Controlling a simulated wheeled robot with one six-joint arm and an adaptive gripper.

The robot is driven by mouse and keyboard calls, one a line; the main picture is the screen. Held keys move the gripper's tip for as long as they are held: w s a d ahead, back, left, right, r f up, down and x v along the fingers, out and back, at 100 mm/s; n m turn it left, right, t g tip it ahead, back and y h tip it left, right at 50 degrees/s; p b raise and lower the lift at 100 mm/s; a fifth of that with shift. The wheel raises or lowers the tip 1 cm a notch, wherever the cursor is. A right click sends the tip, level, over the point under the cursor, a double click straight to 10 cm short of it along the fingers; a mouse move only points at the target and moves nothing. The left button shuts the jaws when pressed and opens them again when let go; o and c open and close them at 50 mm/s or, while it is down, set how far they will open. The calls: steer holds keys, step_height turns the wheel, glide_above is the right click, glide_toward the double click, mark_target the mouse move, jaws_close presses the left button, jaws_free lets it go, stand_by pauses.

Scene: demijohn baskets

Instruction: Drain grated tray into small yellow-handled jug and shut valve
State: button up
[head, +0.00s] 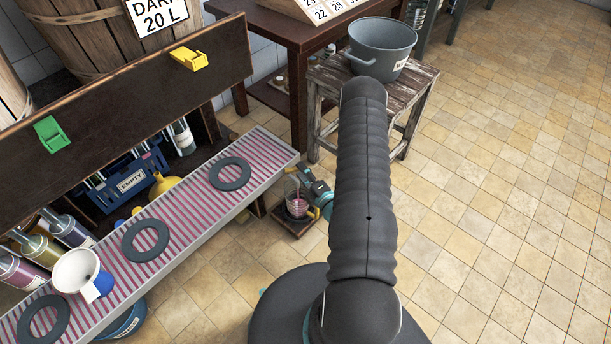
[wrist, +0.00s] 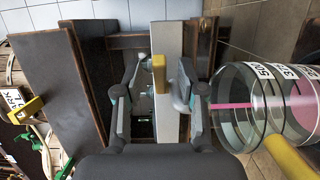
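The grated tray (head: 188,222), pink-striped with a pale rim, slopes beside the dark shelf in the head view. The small jug (head: 297,203) stands below its right end with pink liquid inside. In the wrist view the jug (wrist: 245,85) is clear with volume marks, and its yellow handle (wrist: 290,157) shows. A thin pink stream (wrist: 236,105) runs into it. A yellow valve lever (wrist: 159,76) stands between the fingers of my gripper (wrist: 158,92), with gaps on both sides. My gripper (head: 318,192) is open beside the jug in the head view, partly hidden by my arm.
The jug rests on a low wooden stand (head: 296,226). Dark rings (head: 230,173) and a white funnel (head: 77,268) lie on the tray. A grey bucket (head: 381,52) sits on a wooden stool (head: 419,82) behind. Tiled floor (head: 500,170) is clear at right.

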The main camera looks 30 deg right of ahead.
steer(key=s+d, duration=0.1)
steer(key=s, duration=1.1)
stand_by(0.5)
